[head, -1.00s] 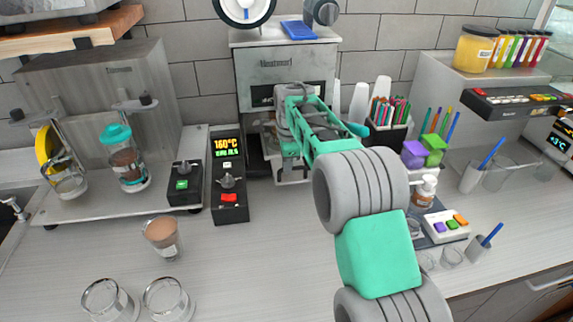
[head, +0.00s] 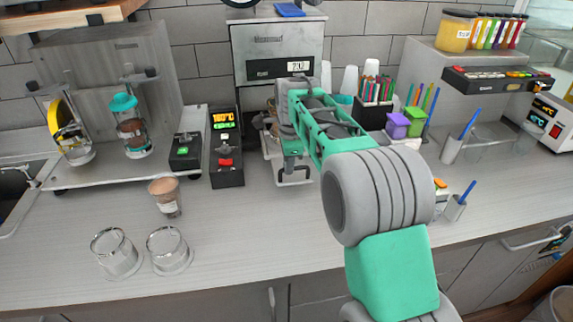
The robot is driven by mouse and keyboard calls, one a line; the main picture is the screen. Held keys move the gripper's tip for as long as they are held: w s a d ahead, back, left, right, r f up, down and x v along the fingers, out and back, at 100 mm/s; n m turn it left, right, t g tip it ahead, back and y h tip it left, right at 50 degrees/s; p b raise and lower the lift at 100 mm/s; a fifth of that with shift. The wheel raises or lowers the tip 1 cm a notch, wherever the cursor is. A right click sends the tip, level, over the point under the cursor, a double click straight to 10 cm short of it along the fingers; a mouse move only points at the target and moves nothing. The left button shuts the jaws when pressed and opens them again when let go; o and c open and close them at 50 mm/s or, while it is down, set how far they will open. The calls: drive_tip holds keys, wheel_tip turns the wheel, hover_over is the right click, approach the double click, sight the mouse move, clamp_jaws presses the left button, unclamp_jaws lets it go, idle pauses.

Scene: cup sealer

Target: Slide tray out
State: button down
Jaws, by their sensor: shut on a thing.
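The cup sealer (head: 277,45) is a grey box-shaped machine against the tiled wall, with a dark display strip on its front. Its metal tray (head: 271,150) juts forward from under the machine, low over the counter. A dark handle (head: 294,183) shows at the tray's front end. My gripper (head: 291,157) is at the tray's front and is shut on it, most likely at the handle. My wrist and forearm hide the fingertips and much of the tray, so the exact contact cannot be seen.
A control box (head: 226,150) stands close left of the tray. A brown-filled cup (head: 166,196) and two empty glasses (head: 116,252) stand at front left. The counter before the tray is clear.

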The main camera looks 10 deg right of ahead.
drive_tip(key=shift+s+d, duration=0.1)
drive_tip(key=shift+s, duration=0.1)
drive_tip(key=c, duration=1.6)
unclamp_jaws()
drive_tip(key=shift+c, duration=0.2)
drive_tip(key=shift+o, duration=0.9)
wheel_tip(320, 180, up, 8)
drive_tip(key=s+b, duration=0.1)
drive_tip(key=shift+s, duration=0.25)
drive_tip(key=shift+f, duration=0.1)
